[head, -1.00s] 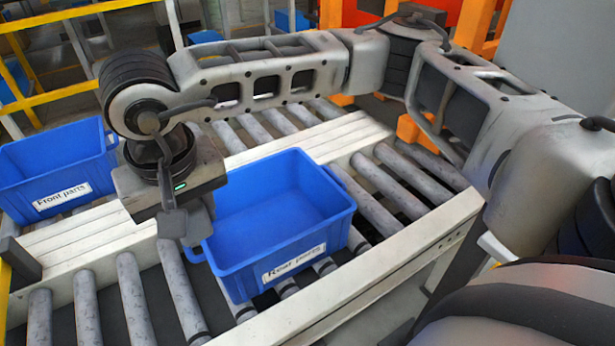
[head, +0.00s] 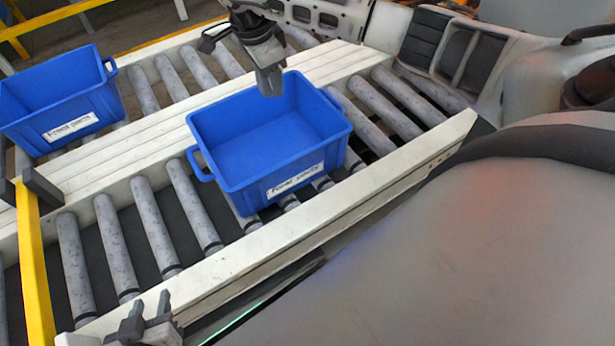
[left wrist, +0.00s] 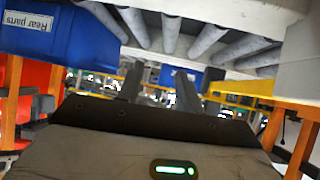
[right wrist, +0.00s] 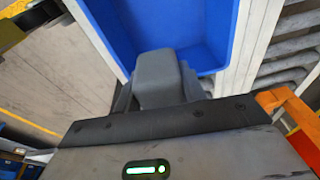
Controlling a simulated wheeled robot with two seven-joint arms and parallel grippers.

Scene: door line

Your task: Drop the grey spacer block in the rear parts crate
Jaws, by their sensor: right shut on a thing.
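The grey spacer block (right wrist: 158,78) is held between the fingers of my right gripper (right wrist: 157,95) in the right wrist view. In the head view my right gripper (head: 269,80) points down over the far side of the blue rear parts crate (head: 250,190). Block and fingers are hard to tell apart there. The crate looks empty, its label facing me; its blue wall shows behind the block in the right wrist view (right wrist: 215,40). My left gripper (head: 145,322) is low at the bottom left of the head view. Its fingers stand apart and empty in the left wrist view (left wrist: 158,90).
The blue front parts crate (head: 62,100) stands further left on the far roller line. A pale divider (head: 110,150) runs between the roller lines. A white rail (head: 270,240) borders the near rollers, and a yellow post (head: 33,260) stands at left.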

